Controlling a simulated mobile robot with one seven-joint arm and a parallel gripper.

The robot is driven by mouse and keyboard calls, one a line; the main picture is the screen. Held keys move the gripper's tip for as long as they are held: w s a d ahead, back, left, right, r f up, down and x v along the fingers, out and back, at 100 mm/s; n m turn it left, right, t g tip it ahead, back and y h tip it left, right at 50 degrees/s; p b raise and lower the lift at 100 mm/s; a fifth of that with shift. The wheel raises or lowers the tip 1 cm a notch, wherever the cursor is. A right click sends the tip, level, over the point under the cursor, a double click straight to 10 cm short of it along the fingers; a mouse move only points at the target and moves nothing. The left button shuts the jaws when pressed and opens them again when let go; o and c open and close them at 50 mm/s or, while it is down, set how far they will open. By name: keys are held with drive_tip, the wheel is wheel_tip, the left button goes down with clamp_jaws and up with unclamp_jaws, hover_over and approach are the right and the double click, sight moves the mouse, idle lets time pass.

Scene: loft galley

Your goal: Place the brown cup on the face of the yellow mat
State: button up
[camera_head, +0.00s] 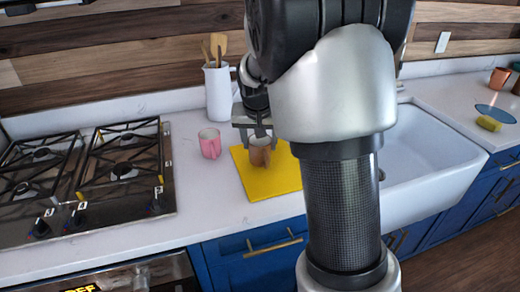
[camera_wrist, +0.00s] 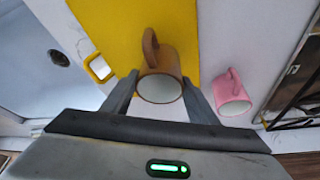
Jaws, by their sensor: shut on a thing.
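The brown cup (camera_head: 260,152) is upright in the head view, over the face of the yellow mat (camera_head: 270,186) near its back left part. My gripper (camera_head: 257,134) comes down from above and is shut on the cup. In the wrist view the cup (camera_wrist: 158,66) sits between the two fingers of my gripper (camera_wrist: 160,82), its handle pointing up in the picture. I cannot tell whether the cup's base touches the mat. My arm hides part of the mat's right side.
A pink cup (camera_head: 210,143) stands just left of the mat; it also shows in the wrist view (camera_wrist: 231,92). A white jug with wooden utensils (camera_head: 218,92) stands behind. A gas hob (camera_head: 125,165) is at left, a white sink (camera_head: 425,160) at right.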

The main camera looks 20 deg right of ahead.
drive_tip(key=shift+f, duration=0.95)
drive_tip(key=shift+f, duration=0.15)
drive_tip(key=o, duration=1.2)
